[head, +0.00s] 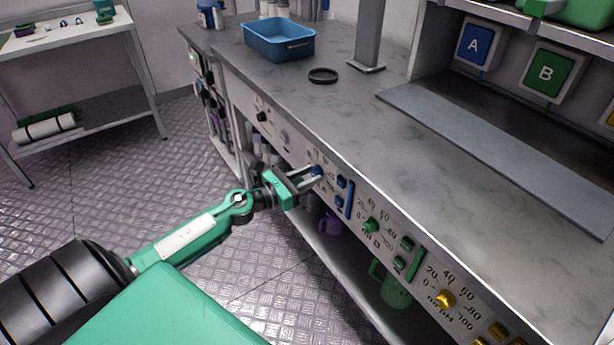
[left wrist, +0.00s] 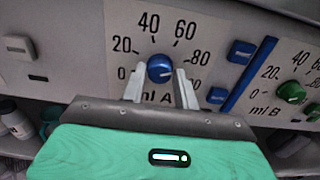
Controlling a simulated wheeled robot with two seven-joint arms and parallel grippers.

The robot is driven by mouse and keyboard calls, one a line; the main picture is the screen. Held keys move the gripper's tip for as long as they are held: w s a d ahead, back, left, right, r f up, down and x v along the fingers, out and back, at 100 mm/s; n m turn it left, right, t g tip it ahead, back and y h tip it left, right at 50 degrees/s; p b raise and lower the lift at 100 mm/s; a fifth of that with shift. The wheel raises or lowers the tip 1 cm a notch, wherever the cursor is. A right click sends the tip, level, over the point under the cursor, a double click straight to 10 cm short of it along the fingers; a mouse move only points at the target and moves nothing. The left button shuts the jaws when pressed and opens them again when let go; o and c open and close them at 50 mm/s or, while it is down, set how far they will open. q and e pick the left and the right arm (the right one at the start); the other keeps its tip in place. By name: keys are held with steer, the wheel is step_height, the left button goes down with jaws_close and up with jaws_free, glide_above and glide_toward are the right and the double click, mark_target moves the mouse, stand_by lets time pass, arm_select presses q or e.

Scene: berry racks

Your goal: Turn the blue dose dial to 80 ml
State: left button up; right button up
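The blue dose dial (left wrist: 160,68) sits on the front panel above the "ml A" label, inside a scale marked 0, 20, 40, 60, 80 and on. It has a pale mark on its face, too small to read the setting surely. The dial also shows in the head view (head: 317,170), partly hidden by my gripper. My left gripper (left wrist: 160,80) is open, with one finger at each lower side of the dial and gaps visible between fingers and dial. In the head view my left gripper (head: 308,178) reaches the panel from the left. My right gripper is not in view.
Blue buttons (left wrist: 241,52) and a blue bar (left wrist: 250,75) are right of the dial. A green dial (head: 372,226) and a yellow dial (head: 445,298) lie further along the panel. The worktop (head: 400,150) overhangs above. A blue tray (head: 280,42) stands at the back.

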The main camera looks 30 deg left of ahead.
arm_select(q)
steer(key=o, duration=0.3)
steer(key=shift+o, duration=0.2)
steer(key=shift+s+a+f, duration=0.15)
steer(key=shift+s+a, duration=0.1)
steer(key=shift+s, duration=0.35)
steer(key=b+v, duration=0.2)
steer(key=v, duration=1)
steer(key=shift+s, duration=0.25)
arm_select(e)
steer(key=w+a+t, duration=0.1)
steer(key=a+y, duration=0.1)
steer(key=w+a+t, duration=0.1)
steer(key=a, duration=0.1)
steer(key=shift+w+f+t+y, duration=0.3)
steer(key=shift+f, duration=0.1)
arm_select(q)
steer(key=shift+a, duration=0.15)
